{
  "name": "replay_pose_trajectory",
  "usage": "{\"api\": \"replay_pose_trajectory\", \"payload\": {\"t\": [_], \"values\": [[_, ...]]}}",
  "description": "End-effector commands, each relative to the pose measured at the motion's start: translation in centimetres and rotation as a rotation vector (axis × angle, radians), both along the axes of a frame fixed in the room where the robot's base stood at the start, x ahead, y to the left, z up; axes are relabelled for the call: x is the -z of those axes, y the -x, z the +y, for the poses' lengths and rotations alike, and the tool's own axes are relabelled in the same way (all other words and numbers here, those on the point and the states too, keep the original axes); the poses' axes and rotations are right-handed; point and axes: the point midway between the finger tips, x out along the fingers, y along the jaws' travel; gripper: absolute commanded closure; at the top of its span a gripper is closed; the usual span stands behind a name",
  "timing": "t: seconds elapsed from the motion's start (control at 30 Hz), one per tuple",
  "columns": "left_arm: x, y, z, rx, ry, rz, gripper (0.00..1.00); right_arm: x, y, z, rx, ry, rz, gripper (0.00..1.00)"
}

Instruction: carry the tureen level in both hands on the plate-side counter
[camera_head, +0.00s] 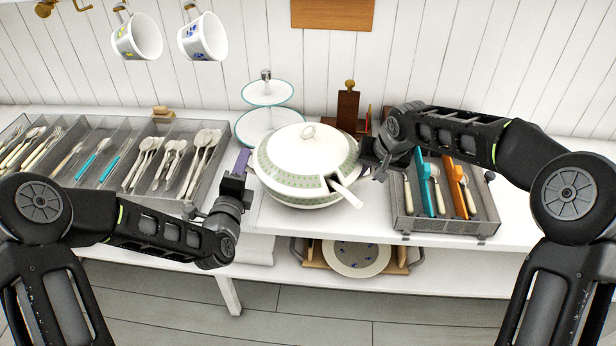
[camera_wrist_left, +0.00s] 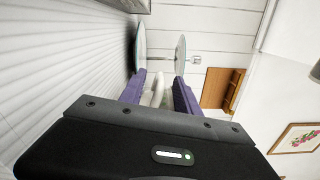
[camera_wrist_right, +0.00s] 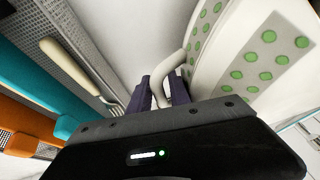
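The white tureen (camera_head: 306,160) with a green patterned band and a lid stands upright in the middle of the counter. A ladle handle (camera_head: 345,194) sticks out at its front right. My left gripper (camera_head: 243,163) is at its left side; in the left wrist view a pale handle (camera_wrist_left: 158,88) lies between the purple fingers, and whether they press on it is unclear. My right gripper (camera_head: 370,158) is at its right side; in the right wrist view its fingers (camera_wrist_right: 160,92) are close around the white handle (camera_wrist_right: 170,68). I cannot tell whether the tureen's base touches the counter.
A cutlery tray (camera_head: 398,222) stands close on the right, under my right arm. A long cutlery organiser (camera_head: 88,183) fills the left. A tiered stand (camera_head: 266,92) and a wooden board (camera_head: 347,108) stand behind. A plate (camera_head: 356,262) sits on the shelf below. Mugs (camera_head: 203,37) hang above left.

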Motion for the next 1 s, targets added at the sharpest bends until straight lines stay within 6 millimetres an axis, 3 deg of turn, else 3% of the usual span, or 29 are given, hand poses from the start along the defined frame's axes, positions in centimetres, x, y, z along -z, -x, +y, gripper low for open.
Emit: {"api": "replay_pose_trajectory", "payload": {"t": [0.33, 0.63, 0.8, 1.0], "values": [[0.03, -0.48, -0.01, -0.001, 0.000, 0.001, 0.61, 0.41, -0.22, 0.07, 0.000, 0.000, -0.001, 0.77], [0.02, -0.46, -0.01, 0.000, 0.000, 0.001, 0.85, 0.40, -0.20, 0.07, 0.000, 0.000, -0.001, 1.00], [0.02, -0.46, -0.01, -0.001, 0.000, 0.001, 0.99, 0.39, -0.20, 0.07, 0.000, 0.000, -0.001, 1.00], [0.02, -0.46, -0.01, -0.001, 0.000, 0.001, 1.00, 0.38, -0.19, 0.06, 0.000, 0.000, -0.001, 1.00]]}}
